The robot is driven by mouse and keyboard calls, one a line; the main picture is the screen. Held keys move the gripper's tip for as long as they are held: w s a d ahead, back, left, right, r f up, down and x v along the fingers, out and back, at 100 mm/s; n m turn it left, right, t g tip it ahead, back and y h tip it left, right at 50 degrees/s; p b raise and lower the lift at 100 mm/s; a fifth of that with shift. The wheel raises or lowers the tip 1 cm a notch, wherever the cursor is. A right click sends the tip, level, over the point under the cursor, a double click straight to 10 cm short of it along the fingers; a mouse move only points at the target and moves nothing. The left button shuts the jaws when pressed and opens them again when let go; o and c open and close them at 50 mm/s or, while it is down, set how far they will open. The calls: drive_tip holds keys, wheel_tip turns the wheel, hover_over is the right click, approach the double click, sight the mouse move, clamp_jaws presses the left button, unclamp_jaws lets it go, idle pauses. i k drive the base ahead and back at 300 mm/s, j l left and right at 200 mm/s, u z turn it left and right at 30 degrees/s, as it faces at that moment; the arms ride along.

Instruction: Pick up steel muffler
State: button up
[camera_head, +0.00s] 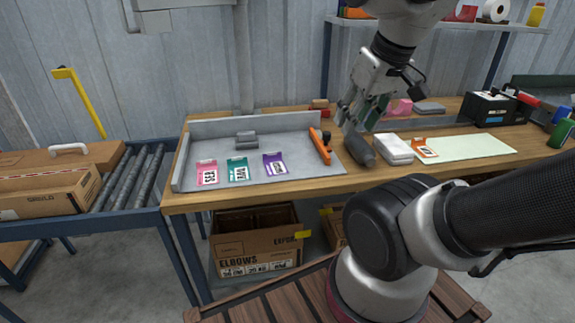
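My gripper (353,122) points down over the bench, right of the grey tray (220,150). Its two fingers look spread apart, and I see nothing held between them. A dark grey rounded cylinder (359,150) lies on the wooden bench just below the fingertips. Its upper end is close to the fingers, and I cannot tell whether they touch. I cannot tell for certain which of these two is the steel muffler.
An orange-handled tool (319,146) lies at the tray's right edge, close to the dark cylinder. White stacked pads (394,148) sit to its right. Colored cards (238,170) lie in the tray. A shelf (440,24) stands behind.

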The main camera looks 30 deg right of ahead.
sight(361, 150)
drive_tip(key=i+l+z, duration=0.1)
drive_tip(key=z, duration=0.25)
drive_tip(key=i+z, duration=0.55)
drive_tip(key=z, duration=0.2)
